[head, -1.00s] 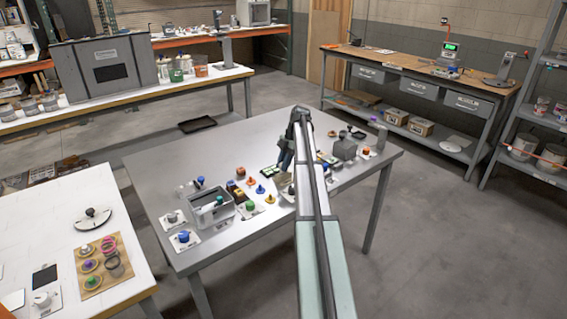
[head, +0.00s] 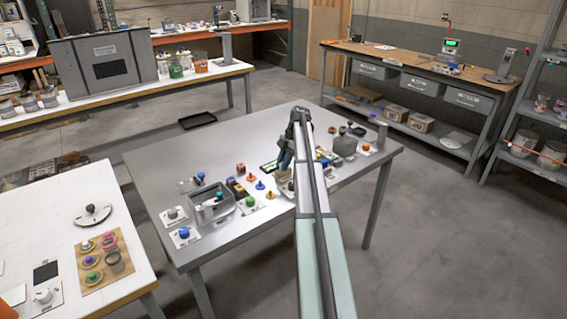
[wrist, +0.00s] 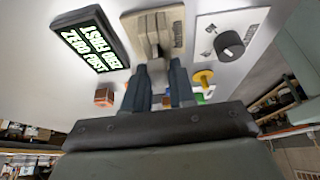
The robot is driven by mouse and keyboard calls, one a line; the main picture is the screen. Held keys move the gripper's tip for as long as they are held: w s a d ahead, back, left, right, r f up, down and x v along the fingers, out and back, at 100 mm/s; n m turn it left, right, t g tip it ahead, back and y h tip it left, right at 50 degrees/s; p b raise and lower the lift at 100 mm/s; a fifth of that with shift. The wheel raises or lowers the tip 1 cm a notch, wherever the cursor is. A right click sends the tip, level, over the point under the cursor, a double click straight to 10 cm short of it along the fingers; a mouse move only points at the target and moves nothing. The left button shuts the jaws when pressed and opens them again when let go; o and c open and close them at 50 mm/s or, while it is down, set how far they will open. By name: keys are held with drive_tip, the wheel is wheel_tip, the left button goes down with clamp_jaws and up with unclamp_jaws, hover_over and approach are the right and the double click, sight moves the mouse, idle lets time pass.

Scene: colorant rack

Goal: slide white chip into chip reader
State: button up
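My gripper (wrist: 158,72) shows in the wrist view with two dark fingers apart and a gap between them; I see no chip held there. A beige block (wrist: 172,22) with a dark notch lies just beyond the fingertips; it may be the chip reader, but I cannot tell surely. I cannot make out the white chip in either view. In the head view my gripper (head: 284,158) is low over the grey table, partly hidden by my arm.
A dark display pad (wrist: 88,40) with lit text lies left of the block. A white plate with a dark knob (wrist: 229,45) lies right. A yellow knob piece (wrist: 203,77) and an orange cube (wrist: 104,97) are near the fingers. A grey bin (head: 232,211) stands on the table (head: 165,160).

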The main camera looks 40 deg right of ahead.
drive_tip(key=o, duration=0.4)
drive_tip(key=shift+s+f, duration=0.1)
drive_tip(key=shift+s, duration=0.05)
drive_tip(key=v, duration=1.4)
drive_tip(key=shift+f, duration=0.1)
